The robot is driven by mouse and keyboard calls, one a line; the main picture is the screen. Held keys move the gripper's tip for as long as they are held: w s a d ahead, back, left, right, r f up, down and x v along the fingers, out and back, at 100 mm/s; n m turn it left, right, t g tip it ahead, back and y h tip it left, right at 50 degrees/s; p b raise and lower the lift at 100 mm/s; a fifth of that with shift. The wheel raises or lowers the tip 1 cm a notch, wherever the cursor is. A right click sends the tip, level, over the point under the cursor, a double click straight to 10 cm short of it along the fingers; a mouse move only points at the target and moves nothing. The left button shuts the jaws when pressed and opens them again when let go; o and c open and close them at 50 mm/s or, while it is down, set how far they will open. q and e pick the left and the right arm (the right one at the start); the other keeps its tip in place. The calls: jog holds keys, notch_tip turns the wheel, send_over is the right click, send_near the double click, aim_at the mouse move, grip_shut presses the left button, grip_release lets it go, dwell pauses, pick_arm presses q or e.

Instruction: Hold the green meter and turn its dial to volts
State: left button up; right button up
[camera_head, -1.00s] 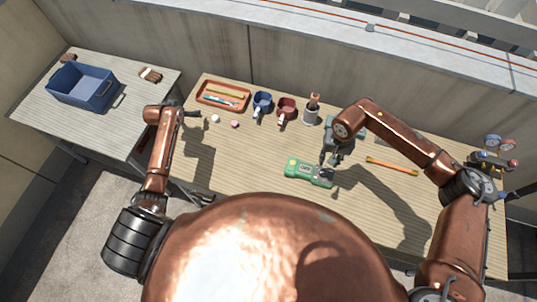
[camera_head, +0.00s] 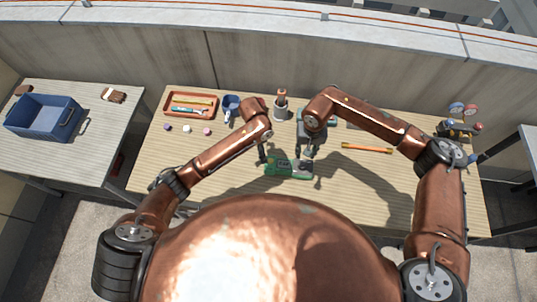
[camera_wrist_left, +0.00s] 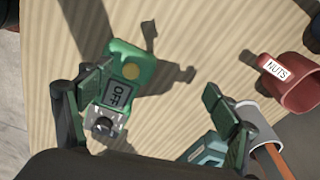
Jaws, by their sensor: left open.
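The green meter (camera_head: 277,170) lies on the wooden table in front of me.
A blue mug (camera_head: 231,102) and an orange tray (camera_head: 168,103) are at the back left. An orange-yellow stick (camera_head: 366,147) lies right. Gauges (camera_head: 457,107) stand far right. A blue crate (camera_head: 40,132) is on the side table.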

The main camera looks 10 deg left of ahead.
aim_at(269, 162)
pick_arm(q)
jog(key=s+d, duration=0.1)
jog(key=s+d+m, duration=0.1)
jog(key=s+m+y, duration=0.1)
jog(key=shift+s+d+r+g, duration=0.3)
jog(key=shift+s+d, duration=0.1)
jog(key=shift+s+f, duration=0.15)
jog(key=shift+f, duration=3.7)
jog(key=shift+c, duration=0.3)
